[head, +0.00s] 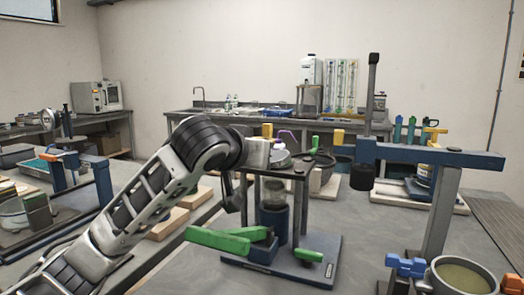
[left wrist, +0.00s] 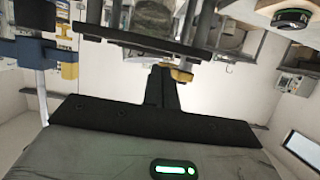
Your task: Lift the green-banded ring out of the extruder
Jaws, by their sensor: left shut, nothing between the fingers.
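The extruder (head: 282,248) stands on a blue base in the middle of the head view, with green handles, a dark top plate (head: 290,170) and a clear cylinder below it. My left arm reaches in from the left, its wrist beside the top plate. My left gripper (left wrist: 162,74) is shut and empty in the left wrist view; its fingertips are hard to make out in the head view. A dark round piece with a green band (left wrist: 292,18) shows at the upper right of the left wrist view, apart from the fingers. I cannot tell whether it is the ring. My right gripper is not in view.
A blue lever frame (head: 440,158) with a dark hanging weight (head: 362,177) stands right of the extruder. A round pot (head: 463,277) sits at the front right. Wooden blocks (head: 168,223) lie to the left. Grey tabletop is clear between the extruder and the lever frame.

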